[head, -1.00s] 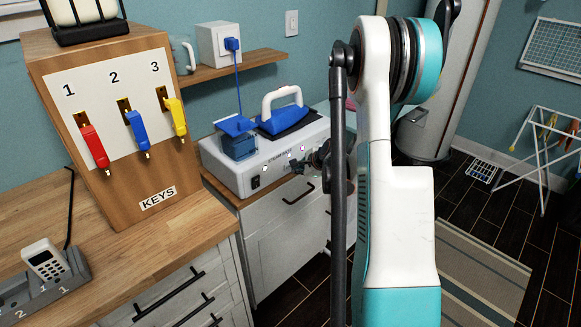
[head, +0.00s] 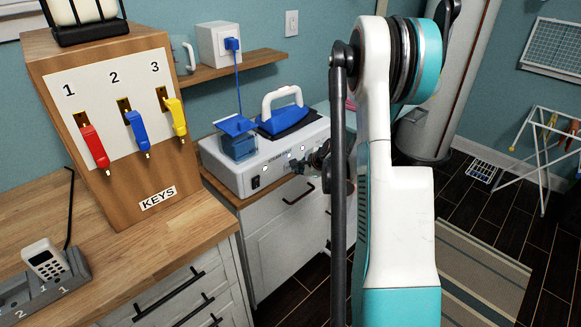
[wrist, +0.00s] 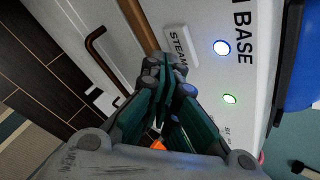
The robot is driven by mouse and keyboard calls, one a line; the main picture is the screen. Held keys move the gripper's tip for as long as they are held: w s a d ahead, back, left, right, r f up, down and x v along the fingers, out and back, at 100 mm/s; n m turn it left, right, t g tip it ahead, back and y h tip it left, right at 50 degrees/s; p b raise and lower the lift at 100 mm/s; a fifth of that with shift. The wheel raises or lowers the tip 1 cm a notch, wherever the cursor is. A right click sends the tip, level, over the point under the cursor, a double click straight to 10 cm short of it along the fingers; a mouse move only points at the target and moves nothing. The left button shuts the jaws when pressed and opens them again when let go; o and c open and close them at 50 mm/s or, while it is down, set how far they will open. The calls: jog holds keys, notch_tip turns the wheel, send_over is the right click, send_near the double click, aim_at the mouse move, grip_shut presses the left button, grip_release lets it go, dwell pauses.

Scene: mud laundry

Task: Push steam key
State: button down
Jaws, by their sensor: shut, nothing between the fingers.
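The steam key is a pale rectangular key lettered STEAM (wrist: 181,46) on the white front panel of the steam base (head: 226,172). The base's panel also fills much of the wrist view (wrist: 205,20). My gripper (wrist: 164,64) is shut and empty, with its fingertips at the lower left edge of the key. I cannot tell whether they touch it. In the head view my gripper (head: 319,160) is small and partly hidden by my arm, at the right end of the base's front. The key cannot be made out there.
A blue and white iron (head: 284,112) rests on the base, beside a blue water tank (head: 238,140). A blue light (wrist: 222,48) and a green light (wrist: 230,99) glow near the key. A key rack (head: 120,120) stands on the wooden counter (head: 150,245) at left.

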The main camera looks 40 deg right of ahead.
jog(key=shift+w, duration=0.15)
jog(key=shift+w+a, duration=0.1)
jog(key=shift+w, duration=0.25)
dwell(0.8)
jog(key=shift+s+b, duration=0.35)
jog(key=shift+s, duration=0.15)
jog(key=shift+s, duration=0.1)
jog(key=s, duration=0.4)
jog(key=s+b, duration=0.1)
jog(key=shift+s+d, duration=0.3)
jog(key=shift+s, duration=0.1)
dwell(1.9)
